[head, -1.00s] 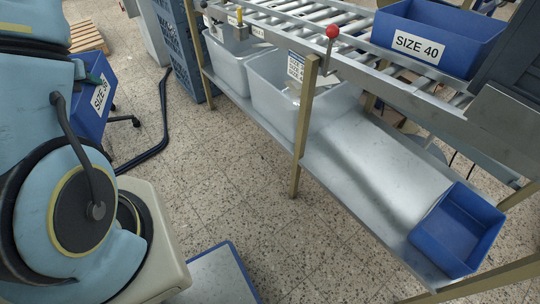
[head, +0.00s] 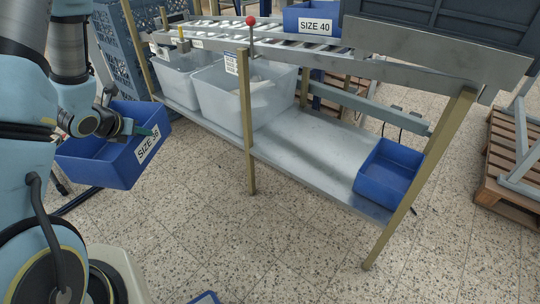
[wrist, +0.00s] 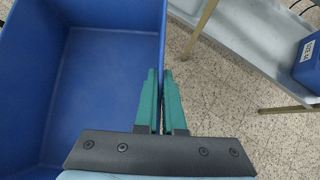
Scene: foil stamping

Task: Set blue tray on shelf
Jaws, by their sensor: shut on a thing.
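A blue tray (head: 112,172) with a white size label hangs at the left in the head view, off the floor and left of the shelf. It is empty inside. In the wrist view the tray (wrist: 100,75) fills the left side. My gripper (head: 150,132) is shut on its side wall, with one green finger (wrist: 163,75) on each side of the rim. The metal lower shelf (head: 300,150) runs across the middle of the head view. Its middle is bare, and it also shows at the top right of the wrist view (wrist: 245,35).
Another blue tray (head: 390,172) stands at the shelf's right end. Two clear bins (head: 225,105) stand at its left. A tan post (head: 246,130) rises at the front edge. Above is a roller conveyor (head: 270,38) with a blue SIZE 40 tray (head: 318,20).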

